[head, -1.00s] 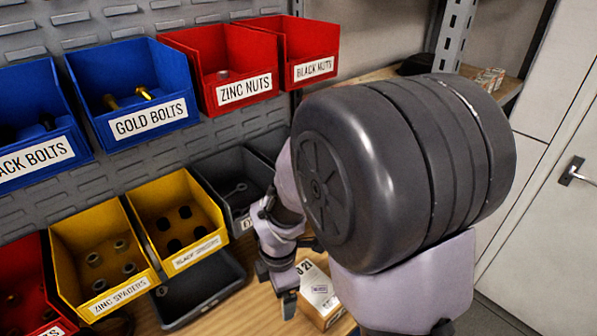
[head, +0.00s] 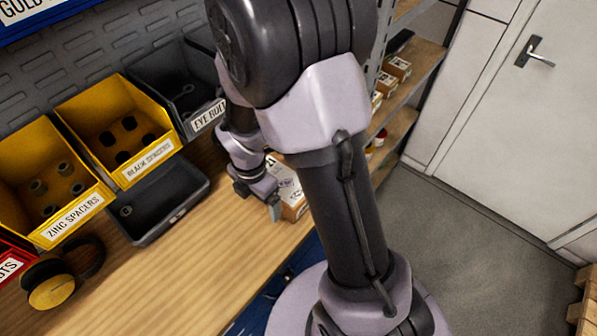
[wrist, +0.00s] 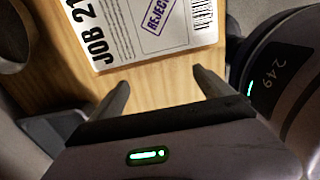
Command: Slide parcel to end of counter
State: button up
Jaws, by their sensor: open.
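The parcel (head: 292,196) is a small brown box with a white label, on the counter (head: 190,275) near its far end. My arm hides part of it in the head view. In the wrist view its label (wrist: 150,28), reading "JOB 21" with a purple "REJECT" stamp, fills the top middle. My gripper (head: 262,200) is low beside the parcel's left side in the head view. In the wrist view the two fingers of my gripper (wrist: 162,82) are spread apart, with brown surface between them and the label just beyond. Whether they touch the parcel I cannot tell.
Yellow bins (head: 120,140) and a dark bin (head: 180,90) hang behind. A shelf with boxes (head: 398,68) stands beyond. Open floor (head: 480,240) lies right.

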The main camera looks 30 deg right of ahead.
notch_tip(320, 180, down, 3)
jog(key=shift+b, duration=1.1)
jog(key=shift+w+d+r+p, duration=0.1)
jog(key=shift+w+d+p, duration=0.15)
jog(key=shift+d, duration=0.35)
jog(key=shift+w+d+r+p, duration=0.1)
jog(key=shift+w+d+p, duration=0.1)
jog(key=shift+d, duration=0.35)
jog(key=shift+w+d+p, duration=0.55)
jog(key=shift+w+d, duration=0.15)
jog(key=shift+d, duration=1.4)
jog(key=shift+w+d+p, duration=0.5)
jog(key=shift+w+d, duration=0.15)
jog(key=shift+d, duration=1.5)
jog(key=shift+w+d+p, duration=0.55)
jog(key=shift+w+d, duration=0.15)
jog(key=shift+d, duration=1.4)
jog(key=shift+a, duration=0.1)
jog(key=shift+s+a, duration=0.3)
jog(key=shift+a, duration=0.6)
notch_tip(320, 180, up, 10)
jog(key=p, duration=0.8)
